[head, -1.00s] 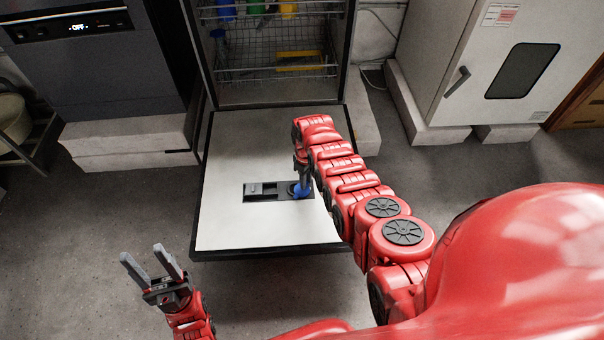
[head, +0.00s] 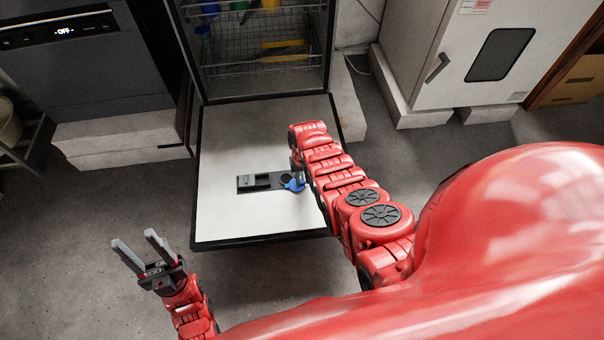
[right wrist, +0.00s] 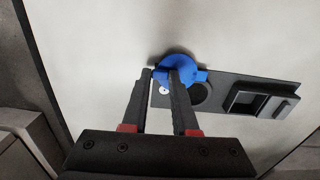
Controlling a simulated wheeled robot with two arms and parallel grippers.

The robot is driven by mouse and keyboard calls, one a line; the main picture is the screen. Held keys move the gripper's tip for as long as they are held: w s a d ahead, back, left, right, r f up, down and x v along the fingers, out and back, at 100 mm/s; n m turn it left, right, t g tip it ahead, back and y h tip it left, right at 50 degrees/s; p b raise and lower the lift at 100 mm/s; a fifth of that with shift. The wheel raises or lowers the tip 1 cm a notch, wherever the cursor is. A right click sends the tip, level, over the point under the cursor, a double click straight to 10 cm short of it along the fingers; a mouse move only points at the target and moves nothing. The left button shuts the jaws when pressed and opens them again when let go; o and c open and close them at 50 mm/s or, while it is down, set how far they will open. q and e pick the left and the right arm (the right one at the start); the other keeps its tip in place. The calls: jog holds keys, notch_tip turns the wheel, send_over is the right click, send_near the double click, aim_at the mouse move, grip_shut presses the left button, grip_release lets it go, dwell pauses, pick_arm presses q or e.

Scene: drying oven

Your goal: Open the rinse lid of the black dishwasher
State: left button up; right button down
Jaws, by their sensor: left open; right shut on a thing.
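The dishwasher's door (head: 225,215) is folded down flat, its pale inner side up. A dark dispenser panel (head: 262,181) is set in it and also shows in the right wrist view (right wrist: 222,98). The blue rinse lid (head: 297,185) is off to the side of the round dark opening (right wrist: 200,94), which is uncovered. My right gripper (right wrist: 165,75) is shut on the blue lid (right wrist: 180,66); in the head view my arm partly hides this. My left gripper (head: 134,245) is open and empty, left of the door's front corner.
Racks (head: 262,55) with coloured items stand inside the open dishwasher. A closed dark appliance (head: 85,75) with a lit display stands at the left. A white oven (head: 470,55) stands at the right. The floor (head: 90,210) at the left is clear.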

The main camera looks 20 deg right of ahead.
aim_at(303, 182)
jog(key=shift+s+m, duration=0.15)
jog(key=shift+m, duration=0.25)
jog(key=c, duration=0.7)
grip_release()
jog(key=shift+r+p, duration=0.4)
jog(key=shift+p, duration=0.05)
jog(key=shift+r+p, duration=1.7)
jog(key=shift+r, duration=6.55)
